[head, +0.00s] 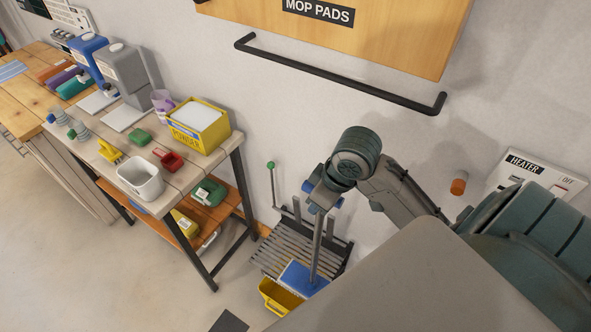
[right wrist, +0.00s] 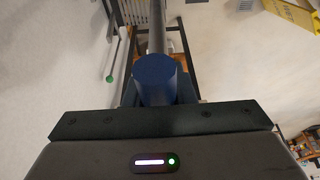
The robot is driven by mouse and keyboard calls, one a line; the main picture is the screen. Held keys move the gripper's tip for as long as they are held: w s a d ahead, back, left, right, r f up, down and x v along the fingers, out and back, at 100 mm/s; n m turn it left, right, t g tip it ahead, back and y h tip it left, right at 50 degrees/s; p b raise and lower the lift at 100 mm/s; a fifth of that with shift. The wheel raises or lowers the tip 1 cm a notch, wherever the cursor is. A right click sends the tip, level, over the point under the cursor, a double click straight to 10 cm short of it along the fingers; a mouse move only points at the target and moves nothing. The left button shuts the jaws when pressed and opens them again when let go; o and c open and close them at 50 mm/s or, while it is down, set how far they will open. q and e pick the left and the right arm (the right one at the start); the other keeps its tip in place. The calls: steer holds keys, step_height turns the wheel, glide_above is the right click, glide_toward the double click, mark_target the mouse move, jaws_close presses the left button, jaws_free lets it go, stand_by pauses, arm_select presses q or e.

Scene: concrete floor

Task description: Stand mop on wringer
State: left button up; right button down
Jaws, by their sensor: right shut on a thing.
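The mop has a grey pole (head: 316,245) and a flat blue head (head: 302,278). My right gripper (head: 322,197) is shut on the upper part of the mop, which stands nearly upright below it. In the right wrist view a dark blue cylinder (right wrist: 155,80) at the mop's end is in front of the gripper, with the pole running away from it. The wringer is a dark slatted rack (head: 270,262) by the wall, with a green-knobbed lever (head: 271,168). The blue head shows at its front; I cannot tell whether it touches the slats. My left gripper is out of view.
A yellow bucket (head: 278,300) is at the rack's front. A workbench (head: 105,165) with dispensers, a yellow box (head: 199,128) and a white tub (head: 141,180) stands left. A black rail (head: 340,77) and heater panel (head: 535,180) are on the wall. Floor at lower left is clear.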

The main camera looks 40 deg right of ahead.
steer(key=w+d+f+p, duration=0.1)
steer(key=w+f+p, duration=0.1)
steer(key=w, duration=0.4)
steer(key=w+d+f+p, duration=0.1)
steer(key=w+f+p, duration=0.1)
steer(key=w+p, duration=0.2)
steer(key=w, duration=0.3)
steer(key=shift+w+d+f, duration=0.15)
steer(key=shift+w+f, duration=0.15)
steer(key=shift+f, duration=0.2)
steer(key=c, duration=1.2)
jaws_free()
steer(key=shift+s, duration=0.1)
steer(key=b+v, duration=0.1)
steer(key=v, duration=1.1)
